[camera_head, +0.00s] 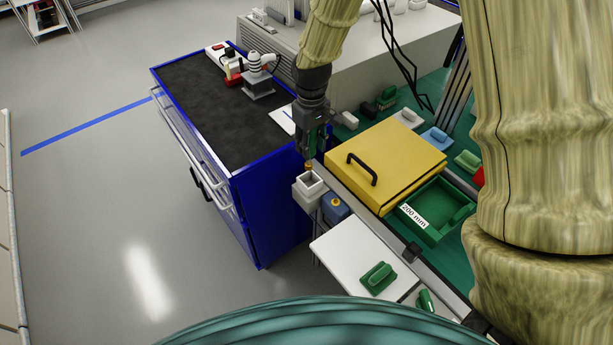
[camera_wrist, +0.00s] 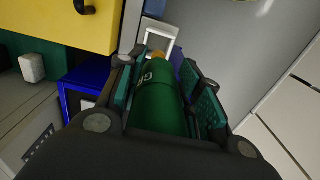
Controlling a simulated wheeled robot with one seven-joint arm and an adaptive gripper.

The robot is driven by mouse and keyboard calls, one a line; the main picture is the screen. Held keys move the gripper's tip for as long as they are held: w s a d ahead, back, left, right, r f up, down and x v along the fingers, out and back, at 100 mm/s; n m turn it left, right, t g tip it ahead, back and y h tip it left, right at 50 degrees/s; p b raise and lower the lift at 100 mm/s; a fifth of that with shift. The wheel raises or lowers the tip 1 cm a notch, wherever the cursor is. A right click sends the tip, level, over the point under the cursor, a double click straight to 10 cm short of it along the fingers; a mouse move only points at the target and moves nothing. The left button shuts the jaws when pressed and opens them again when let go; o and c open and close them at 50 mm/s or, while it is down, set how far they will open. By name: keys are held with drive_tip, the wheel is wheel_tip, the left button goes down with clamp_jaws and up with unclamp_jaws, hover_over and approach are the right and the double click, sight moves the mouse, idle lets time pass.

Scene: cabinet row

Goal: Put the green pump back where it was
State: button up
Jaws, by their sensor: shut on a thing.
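The green pump (camera_wrist: 160,105), a dark green cylinder with an orange-brown tip, lies between the fingers of my gripper (camera_wrist: 166,98) in the wrist view. My gripper (camera_head: 312,142) is shut on it and points down beside the yellow box. In the head view, the tip (camera_head: 309,168) shows just above the opening of a white square holder (camera_head: 309,189); most of the pump's body is hidden by my gripper. The holder also shows beyond the tip in the wrist view (camera_wrist: 161,32). I cannot tell whether the tip is inside the opening.
A blue container with an orange top (camera_head: 335,207) sits right beside the holder. A yellow box (camera_head: 405,155) with a black handle and a green tray (camera_head: 430,225) stand close on the right. A blue cabinet (camera_head: 245,195) stands on the left. Open floor lies farther left.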

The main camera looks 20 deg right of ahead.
sight(312, 165)
drive_tip(key=f, duration=0.2)
drive_tip(key=f+p, duration=0.1)
drive_tip(key=f, duration=0.1)
drive_tip(key=shift+d+f, duration=0.2)
drive_tip(key=shift+f, duration=0.05)
drive_tip(key=shift+f+p, duration=0.7)
drive_tip(key=shift+f, duration=1.85)
drive_tip(key=shift+f, duration=0.55)
drive_tip(key=o, duration=1)
